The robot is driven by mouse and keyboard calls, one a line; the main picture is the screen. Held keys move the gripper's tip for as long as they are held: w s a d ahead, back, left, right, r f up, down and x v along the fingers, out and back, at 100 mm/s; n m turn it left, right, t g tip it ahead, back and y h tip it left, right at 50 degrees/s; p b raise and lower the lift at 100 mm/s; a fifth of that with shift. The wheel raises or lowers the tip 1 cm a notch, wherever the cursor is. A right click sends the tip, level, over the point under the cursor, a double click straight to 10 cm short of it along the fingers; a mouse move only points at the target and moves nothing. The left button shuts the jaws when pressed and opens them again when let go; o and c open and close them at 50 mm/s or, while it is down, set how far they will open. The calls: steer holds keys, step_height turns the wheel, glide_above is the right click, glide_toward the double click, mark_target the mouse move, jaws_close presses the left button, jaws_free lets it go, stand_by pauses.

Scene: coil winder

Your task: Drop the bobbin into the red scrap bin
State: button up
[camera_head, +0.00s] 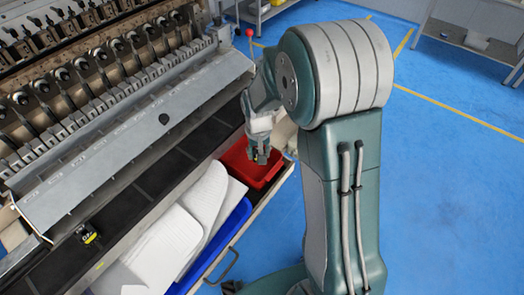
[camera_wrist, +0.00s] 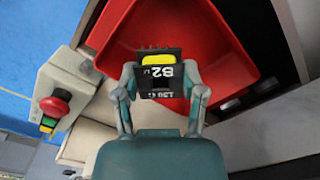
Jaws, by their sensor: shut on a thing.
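My gripper (camera_head: 260,157) is over the red scrap bin (camera_head: 243,173), its fingers pointing down. In the head view the bobbin is too small to make out clearly between the fingers.
The coil winder (camera_head: 110,85) fills the left. White sheets (camera_head: 180,235) and a blue tray (camera_head: 222,242) lie in front of the bin. A red stop button (camera_wrist: 55,105) is beside the bin.

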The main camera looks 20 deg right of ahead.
steer(key=shift+w+d+f, duration=0.1)
steer(key=shift+f, duration=0.1)
steer(key=o, duration=1.2)
steer(key=shift+c, duration=0.2)
steer(key=shift+r, duration=0.1)
step_height(320, 180, up, 12)
steer(key=s+r+n+t, duration=0.1)
steer(key=s+r, duration=0.4)
steer(key=s, duration=0.5)
steer(key=s+r+t, duration=0.4)
steer(key=s+r, duration=0.1)
steer(key=s, duration=0.6)
steer(key=shift+r+n+t, duration=0.2)
steer(key=shift+n+t, duration=0.1)
steer(key=shift+n, duration=0.1)
